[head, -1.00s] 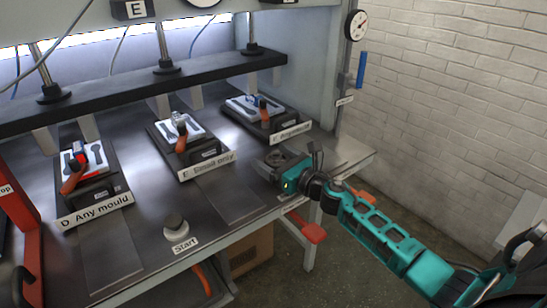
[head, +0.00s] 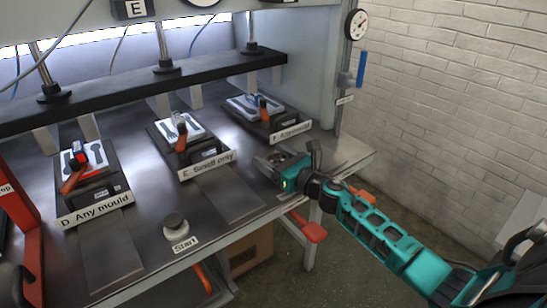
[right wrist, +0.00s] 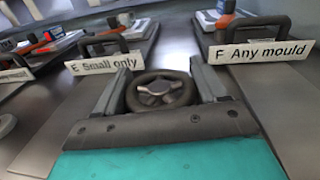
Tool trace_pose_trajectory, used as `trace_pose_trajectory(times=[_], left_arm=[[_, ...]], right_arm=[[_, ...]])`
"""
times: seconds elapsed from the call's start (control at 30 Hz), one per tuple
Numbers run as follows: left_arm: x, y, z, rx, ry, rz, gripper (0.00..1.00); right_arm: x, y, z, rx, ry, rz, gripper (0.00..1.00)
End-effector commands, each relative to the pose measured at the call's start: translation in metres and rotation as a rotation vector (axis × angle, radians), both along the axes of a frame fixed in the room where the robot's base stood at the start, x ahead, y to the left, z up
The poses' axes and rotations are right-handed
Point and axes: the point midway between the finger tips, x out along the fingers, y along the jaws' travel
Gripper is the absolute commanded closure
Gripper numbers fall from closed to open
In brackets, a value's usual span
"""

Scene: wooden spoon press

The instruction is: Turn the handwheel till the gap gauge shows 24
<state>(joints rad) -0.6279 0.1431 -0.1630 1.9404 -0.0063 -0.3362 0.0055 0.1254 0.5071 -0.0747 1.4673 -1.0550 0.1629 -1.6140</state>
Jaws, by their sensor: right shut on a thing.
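The handwheel (right wrist: 158,91) is a small dark wheel with a metallic hub, in the right wrist view. In the head view it is mostly hidden by my right gripper (head: 281,164), at the table's right front. In the right wrist view the two fingers of my right gripper (right wrist: 160,78) stand on either side of the wheel and are shut on its rim. My left gripper is not visible.
Three mould stations stand along the table: D (head: 96,208), E (head: 207,164) and F (head: 291,131). A start knob (head: 176,225) sits at the front. A red lever (head: 308,228) juts out below the front edge. A brick wall is at the right.

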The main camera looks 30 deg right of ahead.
Motion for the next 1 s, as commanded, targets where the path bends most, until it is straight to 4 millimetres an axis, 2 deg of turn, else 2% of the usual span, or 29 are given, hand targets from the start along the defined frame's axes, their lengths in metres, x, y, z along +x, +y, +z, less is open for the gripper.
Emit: trace_pose_trajectory(times=[0.37,0.7,1.0], left_arm=[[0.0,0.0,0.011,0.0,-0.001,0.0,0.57],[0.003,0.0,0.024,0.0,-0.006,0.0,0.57],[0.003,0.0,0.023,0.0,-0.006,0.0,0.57]], right_arm=[[0.0,0.0,0.002,0.003,0.001,-0.15,0.59],[0.0,-0.004,0.002,0.005,0.0,-0.457,0.59],[-0.001,-0.007,0.0,0.003,-0.001,-0.736,0.59]])
